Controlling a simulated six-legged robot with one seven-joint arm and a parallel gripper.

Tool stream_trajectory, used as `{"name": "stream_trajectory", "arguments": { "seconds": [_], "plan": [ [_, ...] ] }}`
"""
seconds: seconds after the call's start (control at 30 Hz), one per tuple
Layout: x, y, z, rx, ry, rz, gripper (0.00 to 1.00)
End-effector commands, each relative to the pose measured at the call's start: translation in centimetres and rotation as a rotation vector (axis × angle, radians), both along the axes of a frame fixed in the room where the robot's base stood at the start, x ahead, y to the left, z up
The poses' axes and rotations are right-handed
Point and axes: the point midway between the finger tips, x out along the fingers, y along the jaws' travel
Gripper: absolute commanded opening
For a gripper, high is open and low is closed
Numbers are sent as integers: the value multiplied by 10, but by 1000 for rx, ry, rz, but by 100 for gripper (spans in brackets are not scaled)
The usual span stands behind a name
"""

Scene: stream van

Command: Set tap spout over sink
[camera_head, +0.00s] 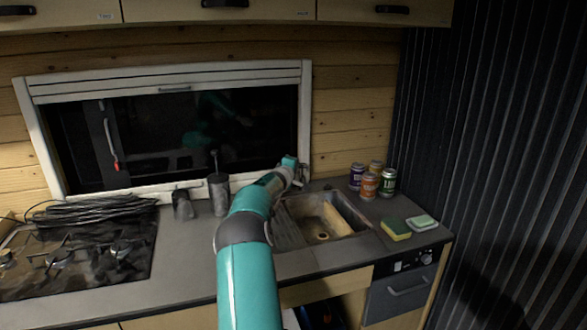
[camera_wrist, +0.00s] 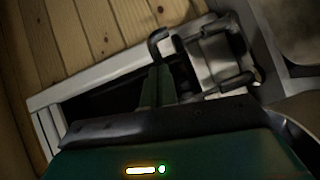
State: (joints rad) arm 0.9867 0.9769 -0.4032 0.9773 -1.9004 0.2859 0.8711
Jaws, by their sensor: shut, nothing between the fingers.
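The sink (camera_head: 345,222) is a worn, dirty metal basin set in the counter, with a ribbed drainer on its left. My gripper (camera_head: 301,176) is at the back left of the sink, by the lower right corner of the window. My gripper is shut and holds nothing. In the wrist view, my gripper (camera_wrist: 218,62) shows as grey metal parts above my green wrist. A dark hooked shape (camera_wrist: 158,40) stands beside it; I cannot tell whether it is the tap spout. In the head view I cannot make out the tap clearly; my arm may hide it.
Several cans (camera_head: 369,186) stand right of the sink at the back. A yellow-green sponge (camera_head: 395,229) and a pale green one (camera_head: 421,222) lie to the front right. Left are a dark cup (camera_head: 182,205), a taller canister (camera_head: 218,195) and a hob (camera_head: 75,262) with coiled cable (camera_head: 95,210).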

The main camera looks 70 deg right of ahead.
Motion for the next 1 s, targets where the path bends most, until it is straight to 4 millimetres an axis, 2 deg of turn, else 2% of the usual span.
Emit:
{"name": "stream_trajectory", "arguments": {
  "seconds": [0.73, 1.0],
  "plan": [
    [-6, 0, 3, -5, 1, -8, 0],
    [6, 8, 5, -4, 0, -3, 0]
  ]
}}
